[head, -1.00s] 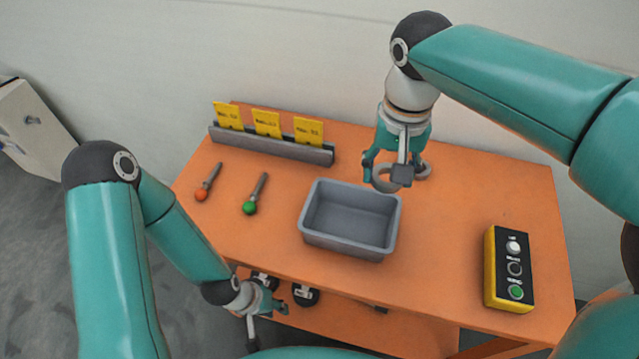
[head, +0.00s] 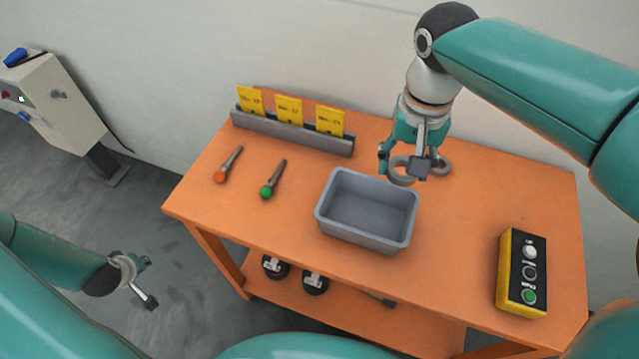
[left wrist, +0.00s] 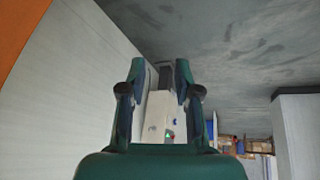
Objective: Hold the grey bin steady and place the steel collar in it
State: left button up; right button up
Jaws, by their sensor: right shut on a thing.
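The grey bin (head: 360,237) stands empty in the middle of the orange table. My right gripper (head: 405,166) is just behind the bin's back right corner, shut on a grey steel collar (head: 399,178), a thick ring. I cannot tell how far the collar is above the table. A second grey ring (head: 443,167) shows just right of this gripper, partly hidden by it. My left gripper (head: 145,282) is over the floor, left of the table and away from the bin. In the left wrist view, its two fingers (left wrist: 160,75) are apart with nothing between them.
A rack with yellow cards (head: 290,135) stands along the table's back edge. An orange-ended tool (head: 228,166) and a green-ended tool (head: 273,180) lie left of the bin. A yellow button box (head: 522,272) sits at right. A pale cabinet (head: 55,105) stands at far left.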

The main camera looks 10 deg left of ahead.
pick_arm(q)
jog(key=w+d+r+n+t+y, duration=0.2)
jog(key=w+r+n+t, duration=0.35)
jog(key=w+r, duration=1.3)
jog(key=w+d+r+m+h, duration=0.1)
jog(key=d+h, duration=0.1)
jog(key=d, duration=0.3)
jog(key=w+d+r+m+h, duration=0.2)
jog(key=d, duration=0.4)
jog(key=w+d+r+m+h, duration=0.1)
jog(key=d+m+h, duration=0.1)
jog(key=d, duration=0.4)
jog(key=shift+w+d+r, duration=0.15)
jog(key=shift+d+r, duration=0.05)
jog(key=shift+r, duration=0.2)
jog(key=s+d+r+m+g+h, duration=0.1)
jog(key=d+r+m+g+h, duration=0.2)
jog(key=d, duration=0.7)
jog(key=m+g+y, duration=0.2)
jog(key=m, duration=0.9)
send_near(330, 205)
jog(key=x, duration=0.7)
jog(key=shift+w+r, duration=0.1)
